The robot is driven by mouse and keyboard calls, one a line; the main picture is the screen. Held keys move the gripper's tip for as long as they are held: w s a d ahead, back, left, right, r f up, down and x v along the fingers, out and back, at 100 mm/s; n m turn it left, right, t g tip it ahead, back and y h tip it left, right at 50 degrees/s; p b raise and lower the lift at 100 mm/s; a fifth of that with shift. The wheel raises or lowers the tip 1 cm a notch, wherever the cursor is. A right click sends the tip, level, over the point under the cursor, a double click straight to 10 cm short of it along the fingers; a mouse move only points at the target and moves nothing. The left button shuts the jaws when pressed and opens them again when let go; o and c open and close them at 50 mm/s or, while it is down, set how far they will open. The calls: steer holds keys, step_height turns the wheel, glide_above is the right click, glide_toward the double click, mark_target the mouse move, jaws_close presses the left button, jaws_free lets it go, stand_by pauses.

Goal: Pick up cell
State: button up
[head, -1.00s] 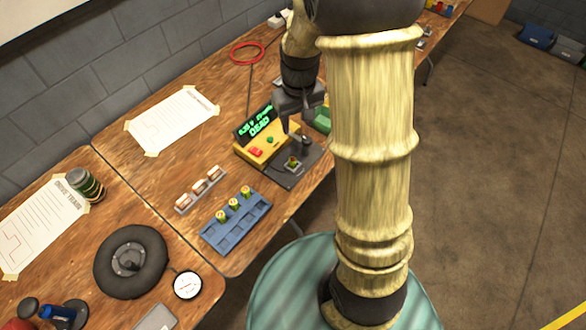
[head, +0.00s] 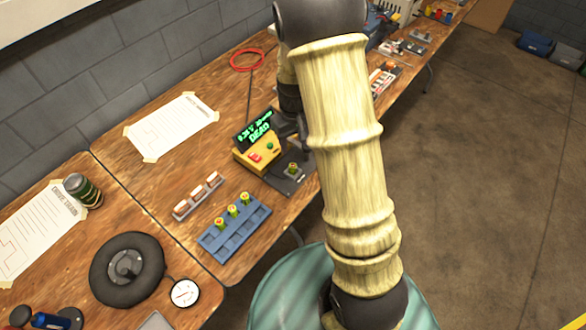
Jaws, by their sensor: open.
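A cell (head: 293,168) with a yellow-green top stands in the dark socket plate of the yellow tester (head: 252,157). The tester's green display (head: 256,128) reads DEAD. Several more slots are in the blue tray (head: 213,243), where three similar cells (head: 232,211) stand upright in a row along its far side. My gripper (head: 299,138) is open, just behind the tester's socket plate and near the cell there. My arm hides much of the gripper, and I see nothing held in it.
A grey rack (head: 179,212) with small white-and-brown pieces lies left of the blue tray. A black wheel (head: 126,270), a round dial (head: 185,292) and a can (head: 83,190) are on the near-left table. Open wood lies between the paper sheet (head: 172,126) and the tester.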

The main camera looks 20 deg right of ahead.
glide_above(293, 165)
steer(key=f, duration=0.5)
steer(key=shift+w+d, duration=0.1)
steer(key=shift+d, duration=0.1)
steer(key=shift+f, duration=0.2)
steer(key=shift+a+f, duration=0.15)
steer(key=shift+f, duration=1.15)
steer(key=shift+a+f, duration=0.1)
steer(key=shift+f, duration=1.2)
jaws_close()
